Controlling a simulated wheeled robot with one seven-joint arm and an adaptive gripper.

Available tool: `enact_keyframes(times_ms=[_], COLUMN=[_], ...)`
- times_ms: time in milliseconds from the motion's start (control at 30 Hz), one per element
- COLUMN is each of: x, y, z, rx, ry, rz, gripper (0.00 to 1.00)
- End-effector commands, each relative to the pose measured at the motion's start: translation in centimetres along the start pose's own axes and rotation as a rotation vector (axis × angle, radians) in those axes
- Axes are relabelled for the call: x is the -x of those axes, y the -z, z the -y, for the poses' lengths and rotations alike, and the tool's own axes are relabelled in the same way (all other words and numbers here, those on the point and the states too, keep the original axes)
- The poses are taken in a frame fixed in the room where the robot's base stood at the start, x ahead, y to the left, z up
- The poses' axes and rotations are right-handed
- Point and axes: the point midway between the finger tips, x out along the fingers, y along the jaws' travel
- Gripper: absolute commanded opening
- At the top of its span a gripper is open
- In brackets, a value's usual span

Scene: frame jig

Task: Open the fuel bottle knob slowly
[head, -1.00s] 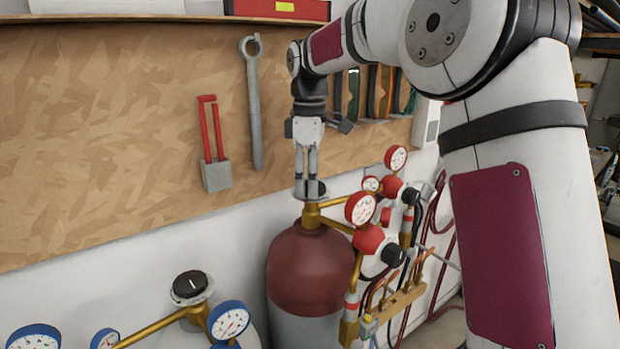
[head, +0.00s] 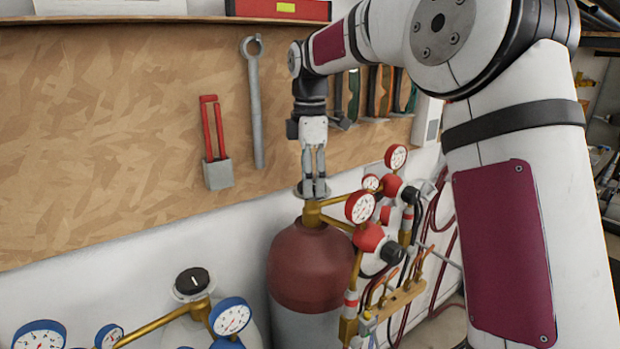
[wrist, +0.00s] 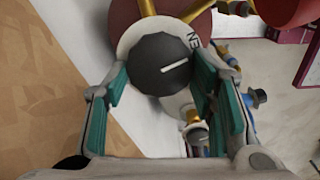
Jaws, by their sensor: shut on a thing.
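The fuel bottle is the dark red cylinder (head: 308,268) with a grey lower part, standing against the wall in the head view. Its dark round knob (wrist: 150,62) fills the upper middle of the wrist view, with a white line pointing right and slightly up. A pale ring with partly visible lettering surrounds the knob. My gripper (head: 314,188) points straight down over the bottle's brass valve. Its teal-padded fingers (wrist: 165,90) are shut on the knob from both sides.
Red gauges (head: 360,207) and a brass regulator sit close right of the bottle. A second bottle with a black knob (head: 192,282) and blue gauges (head: 231,316) stands at lower left.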

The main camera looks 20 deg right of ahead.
Motion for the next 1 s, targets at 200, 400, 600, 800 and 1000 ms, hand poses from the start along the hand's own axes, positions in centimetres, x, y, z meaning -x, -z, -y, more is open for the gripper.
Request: enact_keyframes(times_ms=[200, 400, 600, 800, 1000], x=[-0.1, 0.0, 0.1, 2.2, 6.4], y=[0.0, 0.0, 0.0, 0.0, 0.0], z=[0.0, 0.0, 0.0, -0.1, -0.1], rx=[-0.001, -0.002, -0.002, -0.002, -0.002], ry=[0.001, 0.001, 0.000, -0.003, -0.004], rz=[0.000, 0.000, 0.000, 0.000, -0.001], gripper=[0.58, 0.71, 0.71, 0.71, 0.71])
